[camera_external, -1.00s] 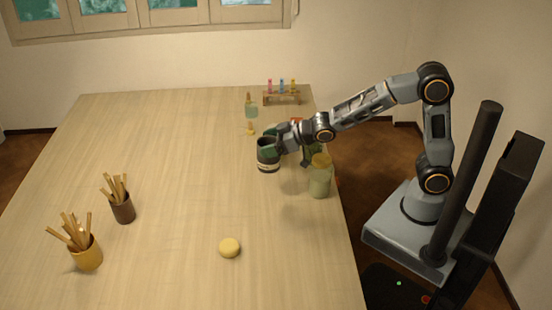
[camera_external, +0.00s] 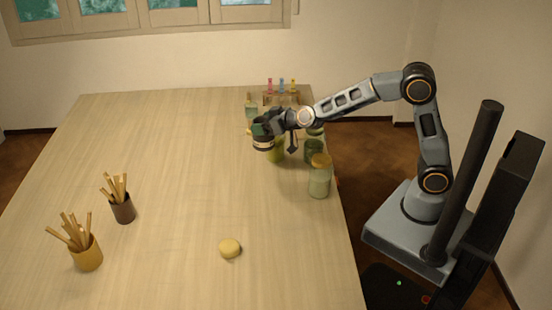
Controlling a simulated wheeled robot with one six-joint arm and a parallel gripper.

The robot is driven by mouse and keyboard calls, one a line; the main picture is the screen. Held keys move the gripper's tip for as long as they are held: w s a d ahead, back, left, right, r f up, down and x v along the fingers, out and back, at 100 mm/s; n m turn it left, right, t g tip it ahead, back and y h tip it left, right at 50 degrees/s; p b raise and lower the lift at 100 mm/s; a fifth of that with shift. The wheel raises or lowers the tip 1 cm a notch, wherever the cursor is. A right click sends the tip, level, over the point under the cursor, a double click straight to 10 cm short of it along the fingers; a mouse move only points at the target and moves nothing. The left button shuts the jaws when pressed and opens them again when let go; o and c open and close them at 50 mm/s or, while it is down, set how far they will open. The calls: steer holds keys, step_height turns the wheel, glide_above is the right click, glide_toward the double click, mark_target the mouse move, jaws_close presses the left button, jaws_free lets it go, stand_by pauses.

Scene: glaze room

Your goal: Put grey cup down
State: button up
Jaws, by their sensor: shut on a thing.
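The grey cup (camera_external: 263,142), dark with a pale band, is at the right part of the table (camera_external: 180,160). My gripper (camera_external: 266,128) is shut on it near its upper part, with the arm reaching in from the right. The cup looks roughly upright. It partly covers a yellow-green item (camera_external: 278,154) behind or below it. The cup seems raised off the table, but its exact height is hard to tell.
A lidded glass jar (camera_external: 319,180) and a dark green jar (camera_external: 314,151) stand right of the cup. A bottle (camera_external: 251,106) and a tube rack (camera_external: 270,99) are behind. A yellow round item (camera_external: 230,249) and two stick holders (camera_external: 123,210) (camera_external: 88,256) stand nearer. The table's middle is clear.

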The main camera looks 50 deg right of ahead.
steer(key=shift+w+a+f+p, duration=0.25)
steer(key=shift+w+a+f, duration=0.5)
steer(key=shift+w+f, duration=1.25)
steer(key=shift+w+a+f+p, duration=0.3)
steer(key=shift+w+a+f, duration=0.5)
steer(key=shift+w+f, duration=1.25)
steer(key=shift+w+a+f+p, duration=0.25)
steer(key=shift+w+a+f, duration=0.5)
steer(key=shift+w+f, duration=1.25)
steer(key=shift+s+f, duration=0.15)
steer(key=shift+f, duration=0.1)
steer(key=shift+f, duration=0.15)
steer(key=o, duration=1.3)
steer(key=shift+c, duration=0.2)
